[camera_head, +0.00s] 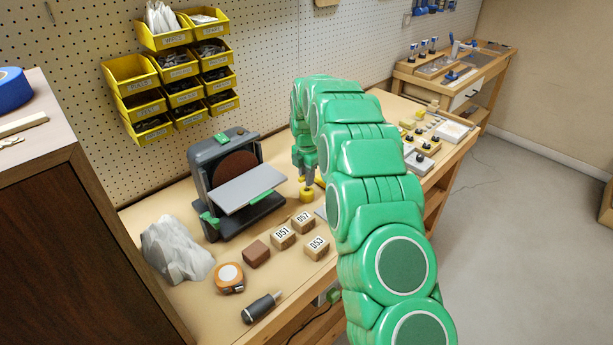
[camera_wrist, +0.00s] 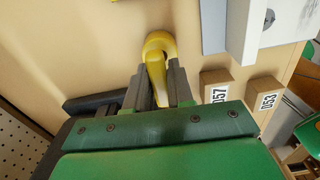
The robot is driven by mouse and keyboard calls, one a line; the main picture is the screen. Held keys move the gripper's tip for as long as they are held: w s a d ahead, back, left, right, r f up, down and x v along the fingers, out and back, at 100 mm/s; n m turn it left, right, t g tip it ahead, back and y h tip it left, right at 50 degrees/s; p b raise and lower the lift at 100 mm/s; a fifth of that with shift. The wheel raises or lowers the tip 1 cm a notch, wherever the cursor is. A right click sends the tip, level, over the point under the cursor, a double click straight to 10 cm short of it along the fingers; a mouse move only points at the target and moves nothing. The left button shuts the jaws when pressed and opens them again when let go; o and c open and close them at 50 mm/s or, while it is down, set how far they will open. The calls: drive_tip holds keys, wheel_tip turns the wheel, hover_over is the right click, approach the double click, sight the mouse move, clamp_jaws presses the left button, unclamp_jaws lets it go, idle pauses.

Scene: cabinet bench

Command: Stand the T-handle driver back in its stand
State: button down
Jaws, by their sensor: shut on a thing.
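My gripper (camera_head: 305,176) points down over the bench, right of the grey sander. In the wrist view, its jaws (camera_wrist: 160,88) are shut on a yellow piece (camera_wrist: 157,76), which looks like the T-handle driver's handle. A rounded yellow end (camera_wrist: 160,42) curves out beyond the fingertips. In the head view, a short yellow round part (camera_head: 306,195) shows right below the fingers, close to the bench top. The driver's shaft is not visible. I cannot make out the stand for certain; my arm covers part of the bench.
The disc sander (camera_head: 235,180) stands to the left. Wooden blocks marked 051 (camera_head: 282,237), 057 (camera_head: 302,222) and 053 (camera_head: 316,247) lie in front. A tape measure (camera_head: 229,278) and a grey rock (camera_head: 175,248) are further left.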

drive_tip(key=shift+f, duration=0.95)
idle(0.8)
drive_tip(key=c, duration=0.7)
unclamp_jaws()
drive_tip(key=shift+o, duration=0.2)
drive_tip(key=shift+r, duration=0.2)
drive_tip(key=shift+r, duration=3.35)
